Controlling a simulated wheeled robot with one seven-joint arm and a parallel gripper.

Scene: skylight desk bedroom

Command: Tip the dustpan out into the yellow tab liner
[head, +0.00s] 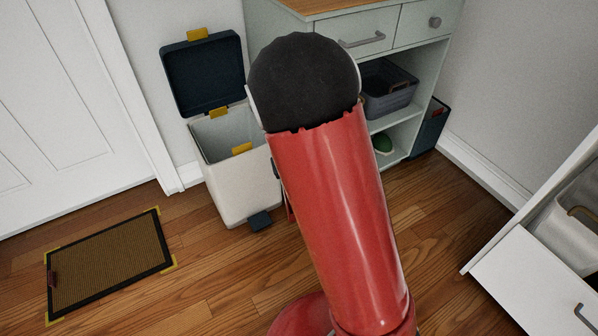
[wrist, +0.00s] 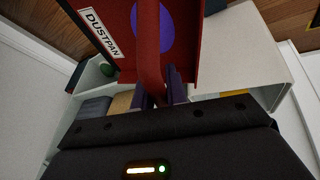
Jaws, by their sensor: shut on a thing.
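The white bin (head: 238,190) stands by the wall in the head view with its dark lid (head: 203,78) raised. Inside its mouth is a pale grey liner (head: 222,133) with yellow tabs at the rim. In the wrist view my gripper (wrist: 158,88) is shut on the upright red handle of the dustpan (wrist: 187,35). The dustpan is red, with a white DUSTPAN label and a blue-purple round patch; I cannot tell whether that is loose or a marking. In the head view my arm hides the gripper and most of the dustpan.
A pale cabinet (head: 410,28) with drawers and open shelves stands behind; a grey basket (head: 388,88) sits on a shelf. A dark bin (head: 430,125) stands at its right. A brown mat (head: 108,262) lies left. An open white drawer (head: 535,285) juts in at right.

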